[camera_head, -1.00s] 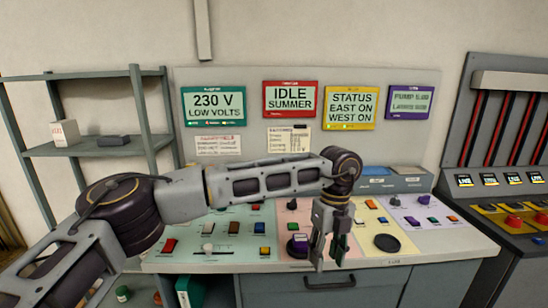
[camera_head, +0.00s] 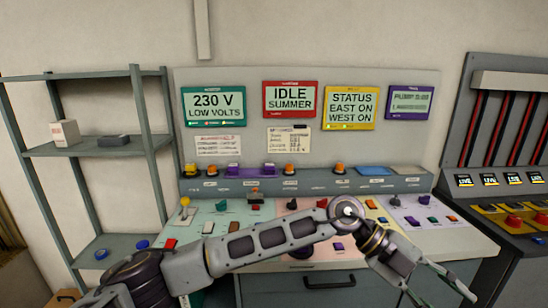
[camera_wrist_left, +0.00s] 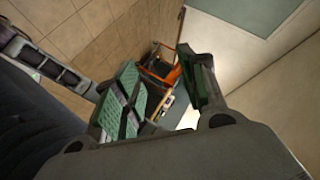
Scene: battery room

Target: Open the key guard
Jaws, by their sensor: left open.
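The control desk (camera_head: 455,245) with coloured panels stands in front of me in the head view. I cannot pick out the key guard for certain; my left arm covers part of the desk's middle and front. My left gripper (camera_head: 440,292) is at the lower right of the head view, at the desk's front edge, pointing down and right, apart from the controls. In the left wrist view its green-padded fingers (camera_wrist_left: 165,85) stand apart with nothing between them. My right gripper is in neither view.
A shelf rack (camera_head: 90,150) stands at the left. Display screens (camera_head: 291,99) hang above a ledge with orange and purple buttons (camera_head: 289,170). A black switch cabinet (camera_head: 500,180) stands at the right. The wrist view shows walls and an orange object (camera_wrist_left: 160,68).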

